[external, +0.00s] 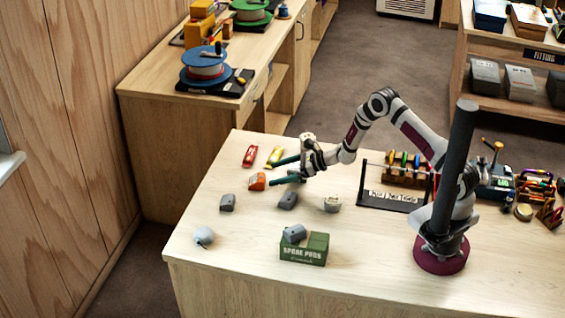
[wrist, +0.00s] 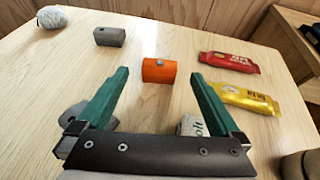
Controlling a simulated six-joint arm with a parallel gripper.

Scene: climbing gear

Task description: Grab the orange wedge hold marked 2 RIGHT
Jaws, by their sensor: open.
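The orange hold (external: 257,181) lies on the pale wooden table, left of my gripper in the external view. In the wrist view the orange hold (wrist: 158,70) sits just beyond the fingertips, near the middle of the gap, with a small round grey spot on top. I cannot read a marking on it. My gripper (external: 272,172) has two green fingers and is open and empty. In the wrist view my gripper (wrist: 160,75) has its fingers spread to either side of the hold, apart from it.
A red packet (wrist: 229,62) and a yellow packet (wrist: 243,97) lie right of the hold in the wrist view. Grey holds (external: 227,202) (external: 288,200) lie nearby. A green box (external: 304,252) marked SPARE PADS stands at the front. A small rack (external: 390,201) stands right of the gripper.

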